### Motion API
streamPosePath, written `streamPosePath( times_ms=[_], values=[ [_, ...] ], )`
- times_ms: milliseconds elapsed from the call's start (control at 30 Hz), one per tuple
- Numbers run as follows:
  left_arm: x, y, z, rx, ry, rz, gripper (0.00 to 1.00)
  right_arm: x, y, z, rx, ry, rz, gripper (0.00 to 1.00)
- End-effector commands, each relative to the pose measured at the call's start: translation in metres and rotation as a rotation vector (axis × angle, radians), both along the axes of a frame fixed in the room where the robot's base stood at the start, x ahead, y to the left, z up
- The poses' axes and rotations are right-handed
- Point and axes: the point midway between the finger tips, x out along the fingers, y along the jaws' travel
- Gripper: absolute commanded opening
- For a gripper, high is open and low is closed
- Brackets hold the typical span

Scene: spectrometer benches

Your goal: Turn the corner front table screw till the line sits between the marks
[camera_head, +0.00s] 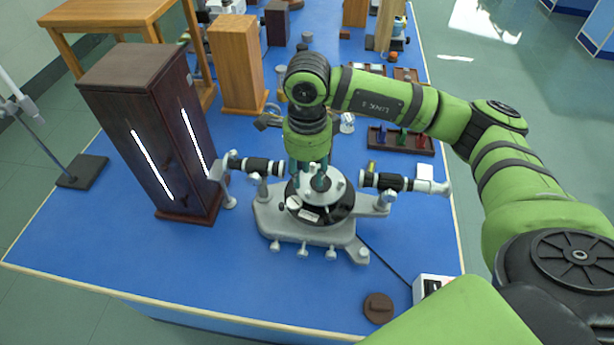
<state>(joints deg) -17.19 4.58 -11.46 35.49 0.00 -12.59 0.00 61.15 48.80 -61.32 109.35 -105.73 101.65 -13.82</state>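The grey spectrometer (270,222) stands on the blue bench, with a telescope tube (262,166) on its left and another tube (382,181) on its right. Its round table (335,188) sits in the middle above a dark disc (340,210). My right gripper (308,178) points down over this table, its two teal fingers apart, with their tips close to the table top. The gripper hides part of the table. I cannot make out the corner front screw, the line or the marks, or whether a finger touches anything. My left gripper is not in view.
A dark wooden lamp box (135,105) with two bright slits stands left of the spectrometer. A brown disc (379,307) and a white box (430,287) with a cable are at front right. A rack (400,140) of coloured pieces stands behind. The front left bench is clear.

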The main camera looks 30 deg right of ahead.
Motion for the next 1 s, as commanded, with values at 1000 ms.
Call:
streamPosePath(
  times_ms=[1000],
  values=[
    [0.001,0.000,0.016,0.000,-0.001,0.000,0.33,0.000,0.000,-0.049,0.001,0.000,-0.011,0.00]
  ],
)
